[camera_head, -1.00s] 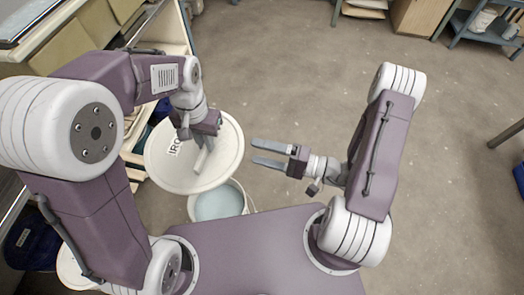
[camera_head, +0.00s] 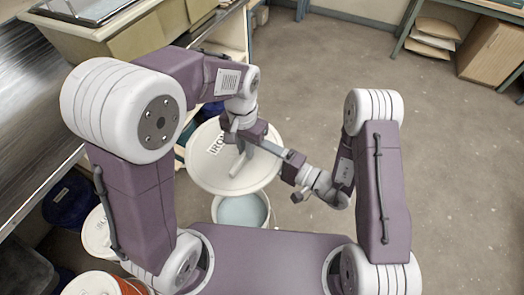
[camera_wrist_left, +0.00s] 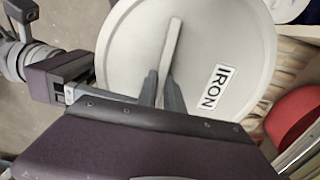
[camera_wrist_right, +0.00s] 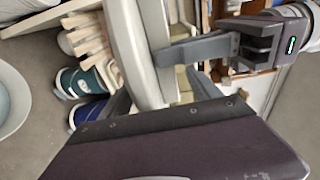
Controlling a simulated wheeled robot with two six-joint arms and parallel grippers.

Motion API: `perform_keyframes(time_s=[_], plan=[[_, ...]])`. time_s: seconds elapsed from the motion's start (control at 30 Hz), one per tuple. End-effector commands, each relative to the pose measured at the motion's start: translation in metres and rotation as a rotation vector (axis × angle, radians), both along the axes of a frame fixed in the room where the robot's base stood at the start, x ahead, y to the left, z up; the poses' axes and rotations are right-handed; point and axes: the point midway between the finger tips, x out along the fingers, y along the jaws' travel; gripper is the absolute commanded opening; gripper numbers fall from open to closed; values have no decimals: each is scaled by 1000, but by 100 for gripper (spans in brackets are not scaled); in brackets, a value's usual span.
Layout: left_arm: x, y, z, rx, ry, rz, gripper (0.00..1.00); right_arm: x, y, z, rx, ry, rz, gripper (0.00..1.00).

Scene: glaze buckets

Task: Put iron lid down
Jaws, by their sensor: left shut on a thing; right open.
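The iron lid (camera_head: 205,168) is a round pale disc marked IRON, held tilted in the air near an open bucket of pale glaze (camera_head: 241,212). My left gripper (camera_head: 240,146) is shut on the lid's bar handle; the left wrist view shows the handle (camera_wrist_left: 171,45) between its fingers (camera_wrist_left: 162,92). My right gripper (camera_head: 272,148) is beside the lid's right edge. In the right wrist view its open fingers (camera_wrist_right: 160,90) lie on either side of the lid, seen nearly edge-on (camera_wrist_right: 127,45). I cannot tell whether they touch it.
A dark blue bucket (camera_head: 70,200), a white lid (camera_head: 97,238) and an orange bucket (camera_head: 133,287) stand at the lower left, by a long worktop (camera_head: 40,120). Shelves (camera_head: 232,40) stand behind the lid. The floor (camera_head: 310,90) to the right is clear.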

Motion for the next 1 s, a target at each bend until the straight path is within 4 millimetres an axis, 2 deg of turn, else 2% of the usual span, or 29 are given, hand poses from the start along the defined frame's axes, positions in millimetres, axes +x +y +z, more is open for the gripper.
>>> perform_keyframes(time_s=[0.17,0.27,0.43,0.47,0.5,0.57,0.83,0.93,1.0], plan=[[0,0,0,0,-1,0,0,0,0,0,0,0,0,72],[0,0,0,0,-1,0,0,0,0,0,0,0,0,50],[0,0,0,0,0,0,0,0,0,0,0,0,0,3],[0,0,0,0,-1,0,0,0,0,0,0,0,0,0],[0,0,0,0,0,0,23,0,0,1,1,-2,0,0],[0,0,0,0,0,0,37,0,0,1,1,-2,0,0],[0,0,3,0,-1,0,37,0,0,1,1,-2,0,0],[1,-1,18,-2,-4,0,37,0,0,1,1,-2,0,0],[1,0,35,-3,-6,0,37,0,0,1,1,-2,0,0]])
